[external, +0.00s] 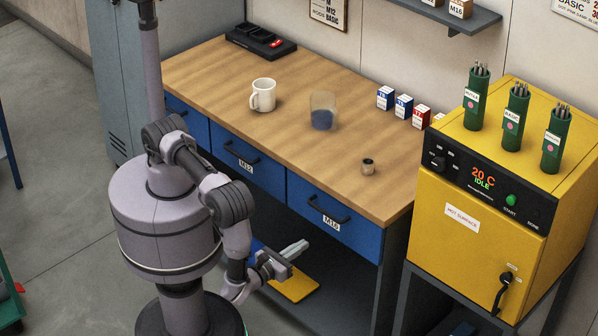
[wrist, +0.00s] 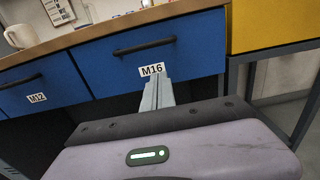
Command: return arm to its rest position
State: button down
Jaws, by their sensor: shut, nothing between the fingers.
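My gripper (external: 293,249) is at the end of my bent arm, low in front of the workbench, below the drawer front marked M16 (external: 327,217). Its two grey fingers are together and hold nothing. In the wrist view the shut fingers (wrist: 158,88) point toward the blue M16 drawer (wrist: 150,50), with the tips just below its label. Both the M16 drawer and the M12 drawer (external: 238,155) look shut. I cannot tell how far the fingertips are from the drawer front.
A yellow oven (external: 480,220) reading 20 C idle stands right. A yellow object (external: 294,288) lies low under the bench.

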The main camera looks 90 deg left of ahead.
jog(key=s+a+r+n+g, duration=0.1)
jog(key=a+r+n+g, duration=0.4)
jog(key=r, duration=0.4)
jog(key=a+r+n+g, duration=0.4)
jog(key=r+n+g, duration=0.25)
jog(key=r, duration=0.25)
jog(key=s+a+r+n+t+h, duration=0.2)
jog(key=s+r+n+h, duration=0.3)
jog(key=s+r, duration=0.2)
jog(key=s+a+r+n+t+h, duration=0.2)
jog(key=s+r+n+h, duration=0.3)
jog(key=r, duration=0.4)
jog(key=shift+s+a+r+n+h, duration=0.4)
jog(key=shift+s+n, duration=0.15)
jog(key=shift+s, duration=0.35)
